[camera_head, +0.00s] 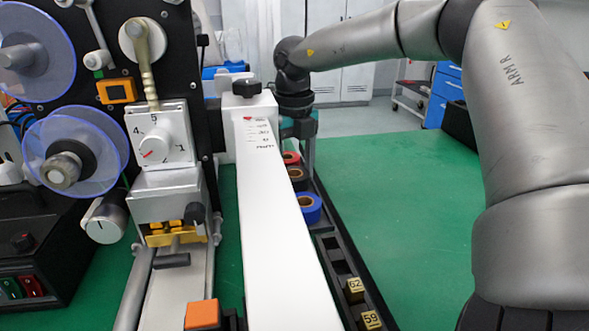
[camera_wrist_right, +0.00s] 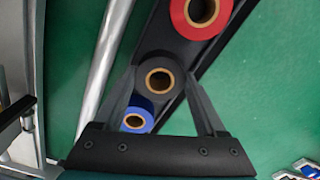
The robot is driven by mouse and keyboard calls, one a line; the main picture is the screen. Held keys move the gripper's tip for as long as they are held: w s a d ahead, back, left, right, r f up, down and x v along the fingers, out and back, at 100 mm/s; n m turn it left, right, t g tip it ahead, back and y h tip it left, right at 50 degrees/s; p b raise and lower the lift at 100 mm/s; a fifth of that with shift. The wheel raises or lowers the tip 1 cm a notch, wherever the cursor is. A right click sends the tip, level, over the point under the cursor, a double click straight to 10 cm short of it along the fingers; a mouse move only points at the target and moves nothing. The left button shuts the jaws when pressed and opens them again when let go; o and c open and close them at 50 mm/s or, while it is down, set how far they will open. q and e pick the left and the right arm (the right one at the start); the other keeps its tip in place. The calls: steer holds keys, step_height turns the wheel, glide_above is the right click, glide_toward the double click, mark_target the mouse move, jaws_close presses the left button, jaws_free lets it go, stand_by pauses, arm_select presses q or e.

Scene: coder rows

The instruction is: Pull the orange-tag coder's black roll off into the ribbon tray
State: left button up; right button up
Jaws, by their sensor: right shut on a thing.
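The coder with the orange tag (camera_head: 203,314) stands at the left in the head view, with two see-through blue discs (camera_head: 78,140) on its side. The black roll (camera_wrist_right: 143,76), with a tan core, lies between the fingers of my right gripper (camera_wrist_right: 160,95), which is shut on it. The roll is over the black ribbon tray (camera_wrist_right: 228,50); I cannot tell whether it touches the floor of the tray. In the head view the roll (camera_head: 298,177) shows beside the white bar, below my right gripper (camera_head: 306,155). My left gripper is out of view.
A red roll (camera_wrist_right: 178,14) and a blue roll (camera_wrist_right: 146,108) sit in the tray on either side of the black one. Blocks marked 62 (camera_head: 355,288) and 59 (camera_head: 371,319) lie at its near end. A long white bar (camera_head: 275,215) runs alongside.

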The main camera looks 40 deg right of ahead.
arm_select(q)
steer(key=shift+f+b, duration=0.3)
arm_select(e)
steer(key=shift+f, duration=0.35)
steer(key=o, duration=1.2)
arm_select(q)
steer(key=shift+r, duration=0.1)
arm_select(e)
steer(key=shift+r+p, duration=0.3)
steer(key=shift+r, duration=0.3)
arm_select(q)
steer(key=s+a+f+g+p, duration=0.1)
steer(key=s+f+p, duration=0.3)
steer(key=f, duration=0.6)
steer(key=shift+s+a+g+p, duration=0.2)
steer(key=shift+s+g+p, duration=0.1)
steer(key=shift+p, duration=0.4)
arm_select(e)
step_height(320, 180, up, 14)
steer(key=shift+r, duration=0.1)
